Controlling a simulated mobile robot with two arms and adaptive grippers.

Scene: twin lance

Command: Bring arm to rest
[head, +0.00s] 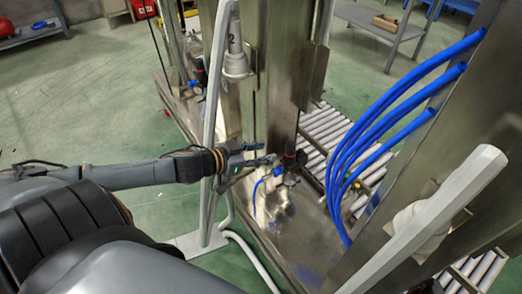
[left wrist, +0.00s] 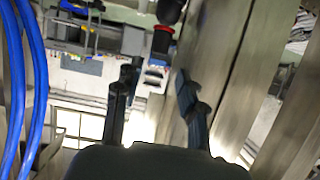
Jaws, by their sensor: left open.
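My left arm reaches in from the left in the head view. Its gripper (head: 264,156) is at the steel machine, just left of a black fitting with a red ring (head: 290,157). In the left wrist view the two dark fingers of my left gripper (left wrist: 153,82) stand apart with nothing between them. The black fitting with its red ring (left wrist: 164,34) shows beyond the fingertips; whether a finger touches it I cannot tell. My right gripper is not in view.
A pale upright bar (head: 215,90) stands close by my left forearm. Blue hoses (head: 385,120) arc down at the right. A steel column (head: 283,70) rises behind the gripper. A roller conveyor (head: 325,130) lies beyond. Green floor (head: 80,110) is open at the left.

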